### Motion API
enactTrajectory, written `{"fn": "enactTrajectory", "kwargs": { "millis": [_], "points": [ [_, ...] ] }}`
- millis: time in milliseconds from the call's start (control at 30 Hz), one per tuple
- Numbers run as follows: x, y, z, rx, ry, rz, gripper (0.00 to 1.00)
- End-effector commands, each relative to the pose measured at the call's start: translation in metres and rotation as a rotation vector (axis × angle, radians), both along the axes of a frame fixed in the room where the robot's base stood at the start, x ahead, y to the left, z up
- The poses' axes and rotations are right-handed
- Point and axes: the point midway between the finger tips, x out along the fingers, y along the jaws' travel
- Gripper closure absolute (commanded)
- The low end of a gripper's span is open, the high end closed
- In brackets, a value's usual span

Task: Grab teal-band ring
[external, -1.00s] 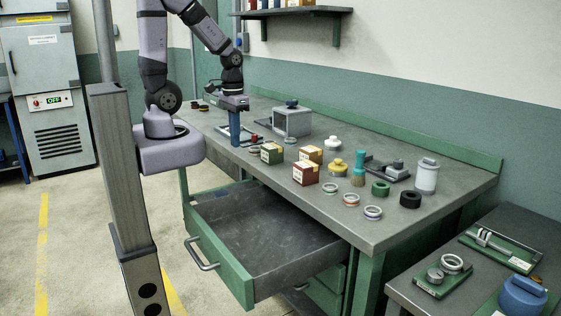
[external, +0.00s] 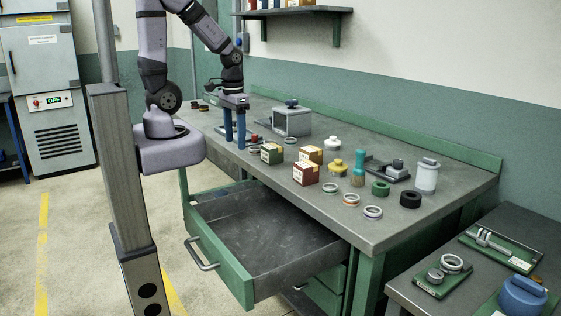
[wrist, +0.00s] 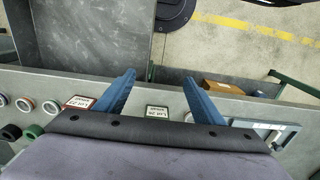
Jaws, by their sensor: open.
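Several pale rings lie flat near the front edge of the bench. The one nearest the red-labelled box looks like the teal-band ring (external: 330,188), though its band is small and hard to read; it seems to be the ring (wrist: 51,107) at left in the wrist view. Beside it are an orange-band ring (external: 351,199) and a bluish-band ring (external: 373,212). My gripper (external: 235,145) is well to the left of these rings, low over the bench. Its blue fingers are apart with nothing between them, also in the wrist view (wrist: 158,77).
A green box (external: 272,154) and a red box (external: 305,173) stand between my gripper and the rings. An open, empty drawer (external: 270,236) juts from the bench front.

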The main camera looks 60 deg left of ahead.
Motion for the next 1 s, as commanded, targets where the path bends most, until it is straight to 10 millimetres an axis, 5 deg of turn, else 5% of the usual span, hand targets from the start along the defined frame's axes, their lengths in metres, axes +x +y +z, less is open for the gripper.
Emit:
{"fn": "enactTrajectory", "kwargs": {
  "millis": [333, 467, 767, 1000],
  "points": [
    [0.001, 0.000, 0.048, 0.000, -0.008, 0.000, 0.38],
    [0.019, 0.007, 0.035, 0.010, -0.071, 0.021, 0.38],
    [0.083, 0.031, 0.014, 0.040, -0.311, 0.077, 0.38],
    [0.160, 0.068, 0.007, 0.078, -0.647, 0.139, 0.38]
  ]
}}
